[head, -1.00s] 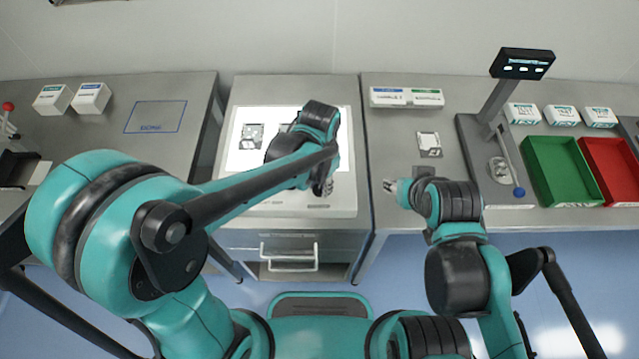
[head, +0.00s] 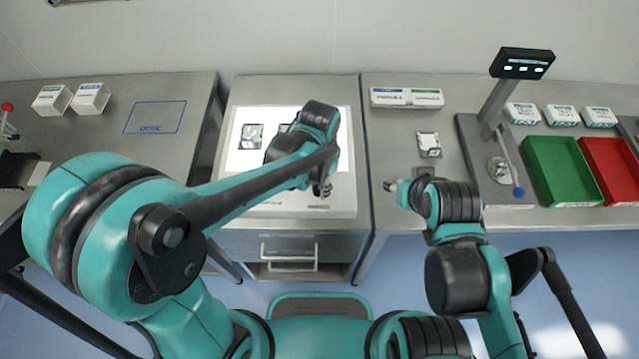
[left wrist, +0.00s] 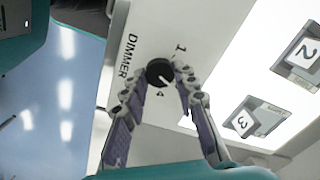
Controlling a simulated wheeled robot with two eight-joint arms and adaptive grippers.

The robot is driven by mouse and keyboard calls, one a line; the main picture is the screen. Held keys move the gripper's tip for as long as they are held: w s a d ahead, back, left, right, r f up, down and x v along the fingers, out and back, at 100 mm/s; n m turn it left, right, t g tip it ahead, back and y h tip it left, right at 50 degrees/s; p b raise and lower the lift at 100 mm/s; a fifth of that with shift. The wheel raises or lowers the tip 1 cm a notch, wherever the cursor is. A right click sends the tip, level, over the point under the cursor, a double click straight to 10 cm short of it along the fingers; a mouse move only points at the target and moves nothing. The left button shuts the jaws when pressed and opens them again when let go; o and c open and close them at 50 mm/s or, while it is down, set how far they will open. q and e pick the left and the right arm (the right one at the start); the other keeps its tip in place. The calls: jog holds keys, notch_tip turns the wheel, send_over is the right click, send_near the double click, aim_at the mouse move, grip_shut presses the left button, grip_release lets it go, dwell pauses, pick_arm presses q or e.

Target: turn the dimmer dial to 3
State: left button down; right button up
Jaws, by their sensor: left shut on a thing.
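The dimmer dial (left wrist: 159,72) is a small round black knob with a white pointer line, on a pale panel marked DIMMER. A 1 and a 4 are readable beside it; other numbers are hidden or not readable. In the left wrist view the pointer slants toward the lower right, near the 4. My left gripper (left wrist: 160,78) is shut on the dial, one finger on each side. In the head view my left gripper (head: 322,188) is at the front edge of the light table, and the dial is hidden. My right gripper (head: 390,186) is over the right bench, away from the dial.
The lit white panel (head: 232,158) lies behind the dial and bears square holders, one marked 3 (left wrist: 241,122) and one marked 2 (left wrist: 305,52). A green tray (head: 560,170) and a red tray (head: 607,165) stand at the right. A drawer handle (head: 289,256) is below the light table.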

pick_arm(q)
jog(key=c, duration=1.2)
grip_release()
notch_tip(320, 180, up, 12)
jog(key=s+a+f+n+t+b, duration=0.1)
jog(key=s+a+f+n+t, duration=0.1)
jog(key=a, duration=0.4)
jog(key=s+a+f+n+t+b, duration=0.1)
jog(key=a+f+n+t+b, duration=0.1)
jog(key=a+n, duration=0.3)
jog(key=s+a+f+n+t+b, duration=0.2)
jog(key=a+n+t, duration=0.1)
jog(key=a, duration=0.3)
jog(key=shift+s+a+f+n, duration=0.1)
jog(key=shift+s+a+n, duration=0.25)
jog(key=shift+n, duration=0.25)
